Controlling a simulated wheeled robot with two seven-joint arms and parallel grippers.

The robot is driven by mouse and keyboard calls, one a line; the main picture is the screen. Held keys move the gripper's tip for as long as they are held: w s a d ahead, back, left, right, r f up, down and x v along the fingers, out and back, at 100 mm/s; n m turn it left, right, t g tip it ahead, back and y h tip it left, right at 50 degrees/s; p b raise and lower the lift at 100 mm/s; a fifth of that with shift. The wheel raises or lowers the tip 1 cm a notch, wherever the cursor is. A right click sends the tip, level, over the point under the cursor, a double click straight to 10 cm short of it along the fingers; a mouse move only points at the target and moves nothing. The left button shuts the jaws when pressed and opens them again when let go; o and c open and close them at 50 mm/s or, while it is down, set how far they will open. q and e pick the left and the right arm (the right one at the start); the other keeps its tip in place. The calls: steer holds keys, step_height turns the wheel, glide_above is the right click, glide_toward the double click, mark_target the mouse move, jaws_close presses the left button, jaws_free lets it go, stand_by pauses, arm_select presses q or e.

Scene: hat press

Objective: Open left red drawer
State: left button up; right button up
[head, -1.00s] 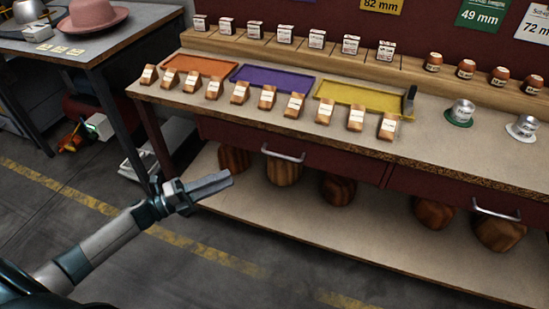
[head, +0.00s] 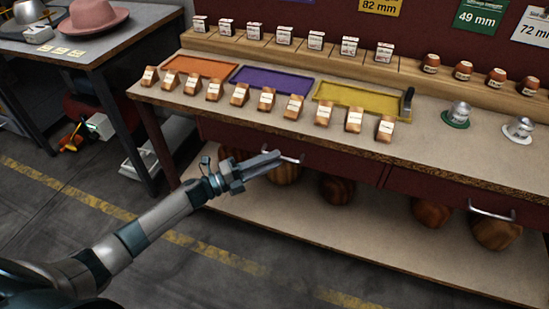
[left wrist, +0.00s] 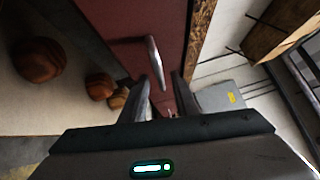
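The left red drawer (head: 335,165) is shut under the workbench top, its dark red front flush with the bench. Its silver bar handle (head: 294,159) is partly hidden behind my left gripper (head: 278,158), whose tips are at the handle's left part. In the left wrist view the fingers of my left gripper (left wrist: 161,90) are apart. The handle (left wrist: 154,62) stands out from the red drawer front (left wrist: 170,22) just ahead, its near end close to the gap between the fingers. I cannot tell whether they touch. My right gripper is not in view.
Wooden hat blocks (head: 338,190) stand on the shelf below the drawer. The benchtop holds an orange tray (head: 200,66), a purple tray (head: 262,80), a yellow tray (head: 350,98) and several small labelled blocks. Another drawer handle (head: 492,211) is at right. Floor in front is clear.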

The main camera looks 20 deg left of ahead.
arm_select(q)
steer(key=shift+w+d+r, duration=0.1)
steer(key=shift+w+d, duration=0.35)
steer(key=shift+d, duration=0.1)
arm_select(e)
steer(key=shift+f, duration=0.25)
arm_select(q)
jaws_close()
